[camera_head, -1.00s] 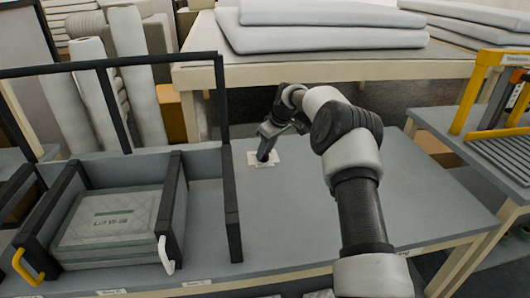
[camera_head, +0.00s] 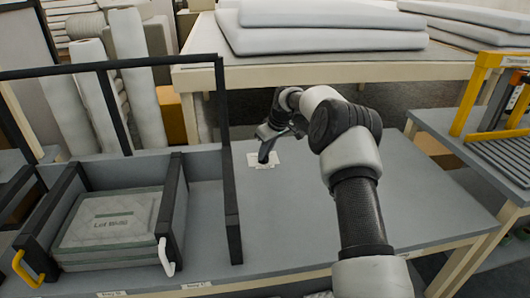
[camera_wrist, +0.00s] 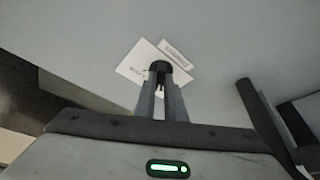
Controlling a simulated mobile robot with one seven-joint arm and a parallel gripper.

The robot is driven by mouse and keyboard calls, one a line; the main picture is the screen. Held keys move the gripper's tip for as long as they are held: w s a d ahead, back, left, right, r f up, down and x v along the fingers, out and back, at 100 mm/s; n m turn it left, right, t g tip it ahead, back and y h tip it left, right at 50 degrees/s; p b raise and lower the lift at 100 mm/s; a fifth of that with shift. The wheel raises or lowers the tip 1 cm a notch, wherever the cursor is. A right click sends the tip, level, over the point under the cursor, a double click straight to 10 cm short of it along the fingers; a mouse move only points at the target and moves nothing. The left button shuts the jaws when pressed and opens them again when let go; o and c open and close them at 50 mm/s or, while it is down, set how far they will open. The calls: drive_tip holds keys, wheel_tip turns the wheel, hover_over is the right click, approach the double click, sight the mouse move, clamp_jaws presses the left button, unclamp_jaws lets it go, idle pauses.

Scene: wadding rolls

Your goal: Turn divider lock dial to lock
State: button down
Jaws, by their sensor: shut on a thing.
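The dark lock dial (camera_wrist: 161,66) sits on a pale label plate (camera_wrist: 135,72) on the grey tabletop. In the head view the plate (camera_head: 277,163) lies to the right of the black-framed bay. My gripper (camera_wrist: 160,80) is shut on the dial, with its two grey fingers around it. It also shows in the head view (camera_head: 264,155), reaching down to the plate. The fingers hide much of the dial, and I cannot read its setting.
A black upright divider rail (camera_head: 232,215) stands left of the plate. Left of it, a bay holds stacked quilted pads (camera_head: 105,222) between dark walls with white and yellow handles. The tabletop to the right is clear.

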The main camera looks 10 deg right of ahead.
drive_tip(key=m+h, duration=0.1)
drive_tip(key=m, duration=0.2)
drive_tip(key=shift+a+r+p, duration=0.1)
drive_tip(key=shift+a+p, duration=0.1)
drive_tip(key=shift+p, duration=0.2)
drive_tip(key=m, duration=0.2)
drive_tip(key=m+h+p, duration=0.1)
drive_tip(key=shift+a+m+t+h, duration=0.15)
drive_tip(key=shift+m+t+h, duration=0.15)
drive_tip(key=shift+m+t, duration=0.1)
drive_tip(key=m+h+p, duration=0.1)
drive_tip(key=m, duration=0.2)
drive_tip(key=shift+m, duration=0.4)
drive_tip(key=shift+a+m+g+h+p, duration=0.1)
drive_tip(key=shift+m+g+h+p, duration=0.3)
drive_tip(key=shift+m, duration=0.65)
drive_tip(key=shift+a+m+g+h+p, duration=0.1)
drive_tip(key=shift+m+h, duration=0.5)
drive_tip(key=shift+m, duration=0.45)
drive_tip(key=c, duration=1.8)
unclamp_jaws()
wheel_tip(320, 180, up, 10)
drive_tip(key=shift+f+p, duration=0.1)
drive_tip(key=shift+p, duration=0.85)
